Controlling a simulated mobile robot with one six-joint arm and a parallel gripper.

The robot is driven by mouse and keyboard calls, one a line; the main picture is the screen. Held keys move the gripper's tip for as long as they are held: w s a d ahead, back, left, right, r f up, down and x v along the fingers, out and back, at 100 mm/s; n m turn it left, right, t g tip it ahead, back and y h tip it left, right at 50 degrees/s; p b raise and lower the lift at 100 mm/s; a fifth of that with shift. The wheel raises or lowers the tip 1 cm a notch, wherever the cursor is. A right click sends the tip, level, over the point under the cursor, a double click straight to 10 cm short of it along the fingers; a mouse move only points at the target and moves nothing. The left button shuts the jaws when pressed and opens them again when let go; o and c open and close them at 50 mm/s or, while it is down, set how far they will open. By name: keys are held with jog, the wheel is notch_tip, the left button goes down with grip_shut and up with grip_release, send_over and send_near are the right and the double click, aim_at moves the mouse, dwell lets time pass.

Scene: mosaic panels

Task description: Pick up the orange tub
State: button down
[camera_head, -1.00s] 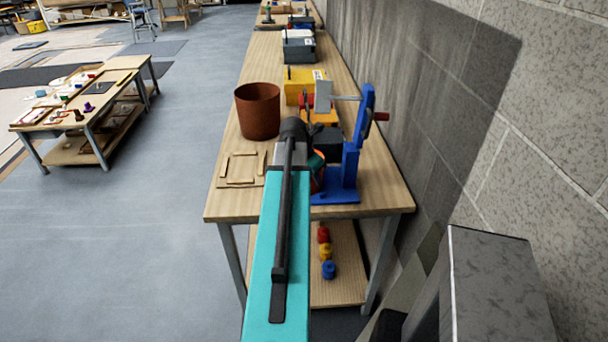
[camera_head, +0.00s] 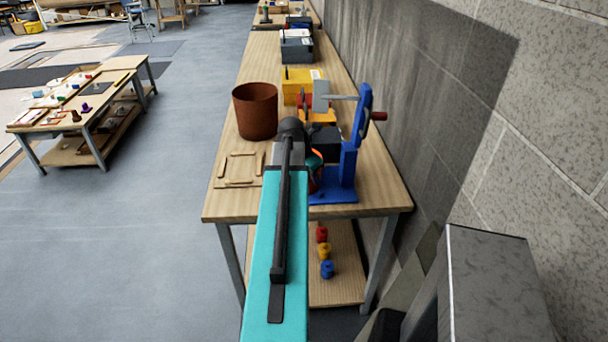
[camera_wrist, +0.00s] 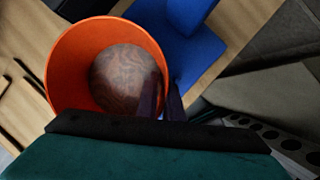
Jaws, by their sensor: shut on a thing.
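The orange tub (camera_wrist: 78,62) fills the upper left of the wrist view, seen from above, with a brown marbled ball (camera_wrist: 122,75) inside. My gripper (camera_wrist: 163,97) is shut on the tub's right wall, one dark finger inside the rim and one outside. In the head view a sliver of the tub's orange rim (camera_head: 317,155) shows right of my arm, beside the blue stand. My arm hides most of the tub there. I cannot tell whether its base touches the bench.
The blue stand (camera_head: 348,165) is close on the right; its base (camera_wrist: 190,45) shows beside the tub in the wrist view. A brown pot (camera_head: 255,112), wooden strips (camera_head: 240,168) and a yellow box (camera_head: 300,78) are on the bench (camera_head: 225,205). A wall rises on the right.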

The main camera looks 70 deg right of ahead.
jog(key=shift+w+r, duration=0.15)
jog(key=w+a+r+b, duration=0.2)
jog(key=w+a+b, duration=0.1)
jog(key=a, duration=0.4)
jog(key=w+a+r+b, duration=0.2)
jog(key=w+a+b, duration=0.1)
jog(key=a+b, duration=0.2)
jog(key=shift+w+a+r, duration=0.4)
jog(key=shift+a, duration=0.65)
dwell(0.5)
jog(key=shift+w, duration=0.1)
